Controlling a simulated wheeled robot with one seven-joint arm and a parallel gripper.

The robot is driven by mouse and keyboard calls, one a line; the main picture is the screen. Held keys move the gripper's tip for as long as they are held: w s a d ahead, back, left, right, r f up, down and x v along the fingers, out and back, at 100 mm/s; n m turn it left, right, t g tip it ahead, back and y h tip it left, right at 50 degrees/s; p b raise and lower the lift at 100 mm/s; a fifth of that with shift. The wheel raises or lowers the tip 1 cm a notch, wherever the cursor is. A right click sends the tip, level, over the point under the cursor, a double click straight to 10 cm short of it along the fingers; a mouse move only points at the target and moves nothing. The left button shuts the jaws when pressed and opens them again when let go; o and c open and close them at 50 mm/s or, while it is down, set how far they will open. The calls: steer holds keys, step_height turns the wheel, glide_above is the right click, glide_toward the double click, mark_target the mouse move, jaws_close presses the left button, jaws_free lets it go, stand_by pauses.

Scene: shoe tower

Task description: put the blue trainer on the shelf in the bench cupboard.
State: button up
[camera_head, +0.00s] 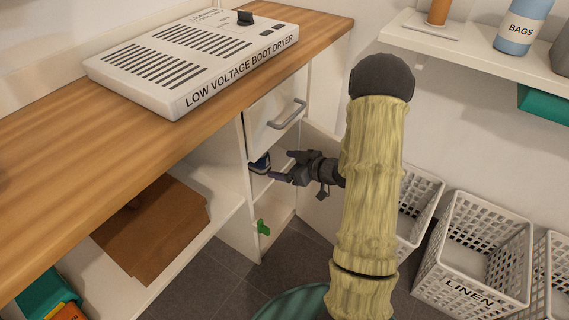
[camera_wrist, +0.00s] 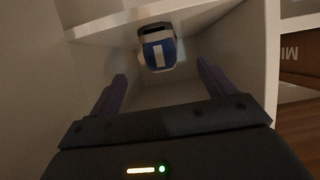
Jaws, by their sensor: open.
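The blue trainer (camera_head: 260,163), blue and white with a dark opening, is inside the bench cupboard (camera_head: 252,215), on the shelf level below the drawer. In the wrist view the trainer (camera_wrist: 158,52) is ahead, beyond the fingertips and roughly centred between them. It touches neither finger. My gripper (camera_head: 284,165) is at the cupboard opening, open and empty, with its fingers pointing inward; its two fingers also show in the wrist view (camera_wrist: 162,72). The white shelf (camera_wrist: 105,24) shows beside the trainer. Part of the trainer is hidden by the cupboard side in the head view.
The cupboard door (camera_head: 322,208) stands open to the right. A drawer with a grey handle (camera_head: 288,114) is just above the opening. A small green object (camera_head: 263,228) is in the lower cupboard. A boot dryer (camera_head: 190,60) lies on the bench top; white baskets (camera_head: 470,250) stand right.

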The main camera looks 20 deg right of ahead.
steer(key=shift+w, duration=0.1)
steer(key=s+a+r+m+g+h, duration=0.2)
steer(key=s, duration=0.5)
steer(key=s+a+r+m+g+h, duration=0.2)
steer(key=s+a+r+g+h, duration=0.1)
steer(key=s, duration=0.3)
steer(key=s+a+r+m+g+h, duration=0.2)
steer(key=s+r+m+g+h, duration=0.1)
steer(key=s, duration=0.4)
steer(key=shift+s+a+r, duration=0.25)
steer(key=shift+s+a, duration=0.05)
steer(key=shift+a, duration=0.1)
step_height(320, 180, up, 12)
steer(key=p, duration=1.2)
